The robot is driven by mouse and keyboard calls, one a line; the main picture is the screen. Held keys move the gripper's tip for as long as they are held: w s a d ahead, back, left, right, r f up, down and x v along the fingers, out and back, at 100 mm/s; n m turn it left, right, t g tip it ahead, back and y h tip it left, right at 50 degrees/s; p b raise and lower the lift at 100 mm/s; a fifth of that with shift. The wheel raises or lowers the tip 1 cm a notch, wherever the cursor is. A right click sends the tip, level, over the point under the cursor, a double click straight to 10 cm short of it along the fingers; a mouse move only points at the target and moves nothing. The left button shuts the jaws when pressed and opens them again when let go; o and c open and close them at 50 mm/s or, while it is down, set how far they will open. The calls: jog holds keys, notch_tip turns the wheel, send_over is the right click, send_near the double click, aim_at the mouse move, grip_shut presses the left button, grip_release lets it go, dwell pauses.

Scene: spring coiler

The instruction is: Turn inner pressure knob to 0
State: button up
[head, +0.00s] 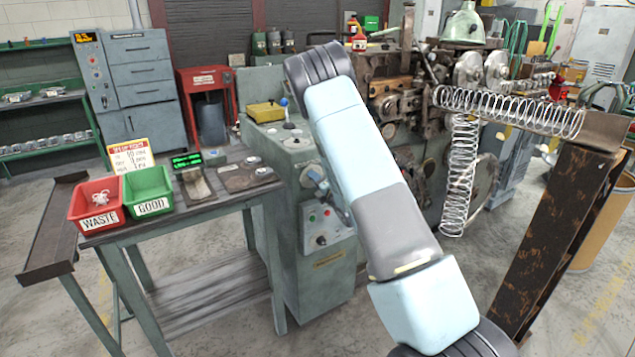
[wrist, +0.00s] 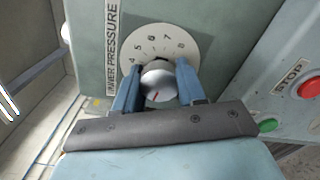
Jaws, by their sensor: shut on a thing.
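The inner pressure knob (wrist: 158,80) is a round silver knob with a red mark, in the wrist view. The mark is on the knob's lower side in the picture, toward my gripper's palm. The knob sits on a pale dial (wrist: 183,45) whose numbers 4 to 8 show along the top; the dial's lower part is hidden by my gripper. A label (wrist: 112,45) beside the dial reads INNER PRESSURE. My gripper (wrist: 158,84) has its two blue fingers on either side of the knob and is shut on it. In the head view my arm hides much of the coiler's front.
A red stop button (wrist: 310,88) and a green button (wrist: 267,125) are on the panel at right in the wrist view. In the head view, a table with a red waste bin (head: 98,222) and a green good bin (head: 150,209) stands left. A long spring (head: 460,175) hangs right.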

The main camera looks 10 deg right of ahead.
jog(key=n, duration=0.2)
jog(key=f+n, duration=0.1)
jog(key=n, duration=0.2)
jog(key=shift+s+a, duration=0.15)
jog(key=shift+s, duration=0.05)
jog(key=shift+n, duration=1.3)
jog(key=shift+o, duration=0.2)
jog(key=shift+n, duration=0.3)
jog(key=shift+r, duration=0.1)
jog(key=o, duration=0.8)
jog(key=shift+w, duration=0.1)
jog(key=shift+o, duration=1.1)
jog(key=shift+r, duration=0.15)
jog(key=v, duration=1.3)
jog(key=shift+s+d, duration=0.25)
jog(key=shift+s, duration=0.05)
